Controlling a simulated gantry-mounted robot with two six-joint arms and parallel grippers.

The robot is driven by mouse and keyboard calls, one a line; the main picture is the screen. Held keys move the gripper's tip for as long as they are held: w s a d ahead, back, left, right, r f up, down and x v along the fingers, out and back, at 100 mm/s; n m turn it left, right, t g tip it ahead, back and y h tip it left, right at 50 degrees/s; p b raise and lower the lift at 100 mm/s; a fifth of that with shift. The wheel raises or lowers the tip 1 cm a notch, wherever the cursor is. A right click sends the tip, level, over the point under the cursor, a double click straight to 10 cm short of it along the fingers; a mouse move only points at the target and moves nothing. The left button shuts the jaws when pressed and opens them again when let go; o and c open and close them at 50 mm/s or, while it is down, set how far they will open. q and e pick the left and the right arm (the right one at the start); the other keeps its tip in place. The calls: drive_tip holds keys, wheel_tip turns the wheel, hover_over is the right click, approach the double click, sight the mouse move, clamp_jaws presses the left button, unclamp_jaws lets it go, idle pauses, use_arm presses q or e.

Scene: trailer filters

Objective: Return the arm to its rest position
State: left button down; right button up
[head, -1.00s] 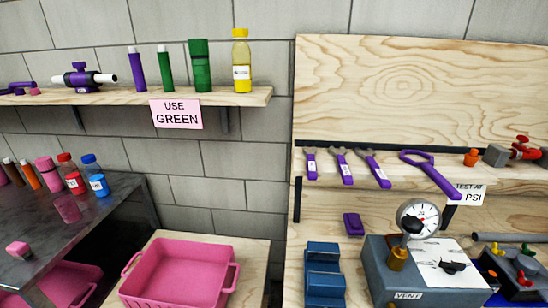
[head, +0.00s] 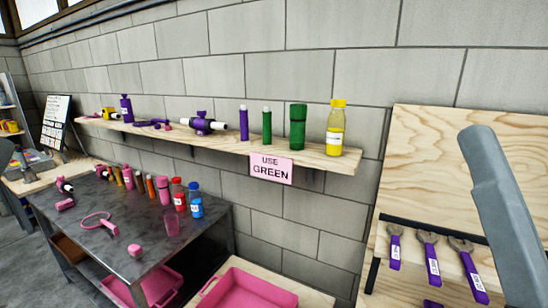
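A grey, slanted link of one of my arms (head: 503,215) shows at the right edge of the head view, in front of the wooden board and the wrenches. It runs from near the board's upper part down to the bottom right. No fingertips show on it. Neither of my grippers is in view, so whether they hold anything is hidden. I cannot tell for sure which arm the link belongs to.
A wall shelf (head: 335,160) holds bottles and cylinders above a pink "USE GREEN" sign (head: 270,168). A dark metal table (head: 100,243) carries small bottles and pink parts. A pink bin (head: 245,290) stands at the bottom. Purple-handled wrenches (head: 433,268) hang at right.

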wheel_tip(320, 180, up, 37)
drive_tip(key=p, duration=3.8)
drive_tip(key=shift+w+r, duration=0.15)
drive_tip(key=shift+w, duration=0.05)
